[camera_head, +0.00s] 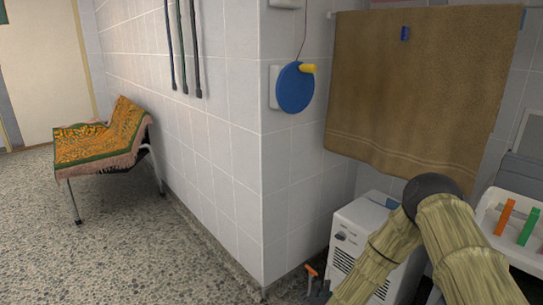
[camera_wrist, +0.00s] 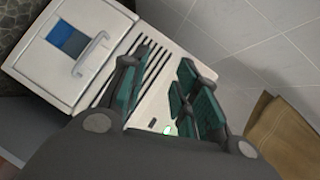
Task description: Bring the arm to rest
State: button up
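My gripper (camera_wrist: 165,88) shows in the wrist view with its two dark fingers and teal pads spread apart. Nothing is visible between the pads. Behind the fingers is the white slotted appliance (camera_wrist: 75,60), with a handle and a blue patch on it. In the head view my arm, in a straw-coloured sleeve, is bent at a dark joint at the lower right. My gripper cannot be made out there.
The white appliance (camera_head: 358,232) stands by the wall, close to my arm. A brown towel (camera_head: 420,85) hangs above. A white tray (camera_head: 492,222) with coloured pieces is at the right. A blue disc (camera_head: 294,90) is on the wall corner. A draped bench (camera_head: 100,140) stands left; the floor before it is clear.

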jog(key=s+a+f+n+g+y, duration=0.1)
jog(key=s+f+n+g+y, duration=0.1)
jog(key=s+f+n, duration=0.35)
jog(key=s+f+n+g+y, duration=0.1)
jog(key=s+f+n+g, duration=0.15)
jog(key=s, duration=0.65)
jog(key=s+a+f+n+g+y, duration=0.1)
jog(key=s+f+n+g+y, duration=0.2)
jog(key=s, duration=0.4)
jog(key=s+d+f+n+g+h, duration=0.1)
jog(key=s+d+n+g, duration=0.25)
jog(key=s, duration=0.85)
jog(key=s+d+n+g, duration=0.2)
jog(key=s+n+g, duration=0.15)
jog(key=s, duration=0.85)
notch_tip(320, 180, up, 32)
jog(key=p, duration=3.2)
jog(key=shift+a+f, duration=0.15)
jog(key=shift+a, duration=0.05)
